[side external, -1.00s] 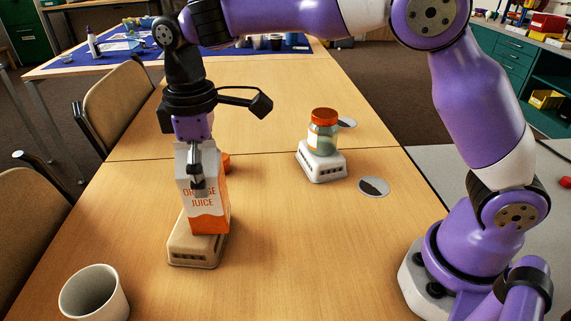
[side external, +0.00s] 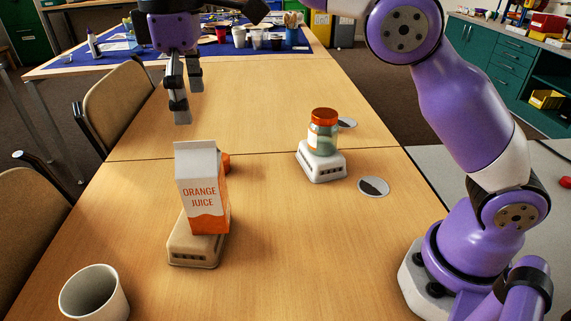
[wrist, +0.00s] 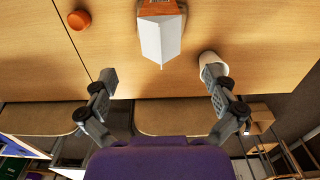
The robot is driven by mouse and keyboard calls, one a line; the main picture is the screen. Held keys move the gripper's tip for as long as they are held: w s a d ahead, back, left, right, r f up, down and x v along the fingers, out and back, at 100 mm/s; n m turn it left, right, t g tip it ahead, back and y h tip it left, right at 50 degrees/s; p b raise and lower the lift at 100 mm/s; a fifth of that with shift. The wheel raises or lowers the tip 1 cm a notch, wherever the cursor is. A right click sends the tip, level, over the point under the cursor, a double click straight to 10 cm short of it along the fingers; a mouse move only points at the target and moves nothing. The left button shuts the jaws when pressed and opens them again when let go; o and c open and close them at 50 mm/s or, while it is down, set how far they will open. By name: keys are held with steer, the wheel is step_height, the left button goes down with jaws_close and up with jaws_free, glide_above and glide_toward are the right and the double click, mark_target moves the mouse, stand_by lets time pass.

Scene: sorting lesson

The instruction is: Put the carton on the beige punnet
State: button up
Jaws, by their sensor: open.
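The orange juice carton (side external: 202,190) stands upright on the beige punnet (side external: 194,250), an upturned-looking slotted block on the table. The carton's white gable top (wrist: 160,38) shows in the wrist view, with a little of the punnet (wrist: 155,4) at the upper edge. My gripper (side external: 182,105) is open and empty, above and behind the carton and clear of it. In the wrist view its two fingers (wrist: 160,82) are spread wide with nothing between them.
A white cup (side external: 93,295) stands at the front left. A jar with an orange lid (side external: 323,132) sits on a white punnet (side external: 321,165). Two flat discs lie nearby, one a grey-and-white disc (side external: 373,187). An orange round thing (wrist: 79,20) is beside the carton.

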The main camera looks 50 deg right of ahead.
steer(key=shift+r, duration=0.4)
steer(key=shift+d+r, duration=0.2)
steer(key=shift+d, duration=0.1)
steer(key=s+d+r+m+t, duration=0.2)
steer(key=d+m, duration=0.1)
steer(key=d, duration=0.2)
steer(key=s+d+f+m+t, duration=0.3)
steer(key=s+d+f+m, duration=0.3)
steer(key=s+d+f, duration=0.4)
steer(key=s, duration=0.3)
steer(key=shift+s+d+f+t, duration=0.2)
steer(key=shift+f+t, duration=0.1)
steer(key=shift+f, duration=0.1)
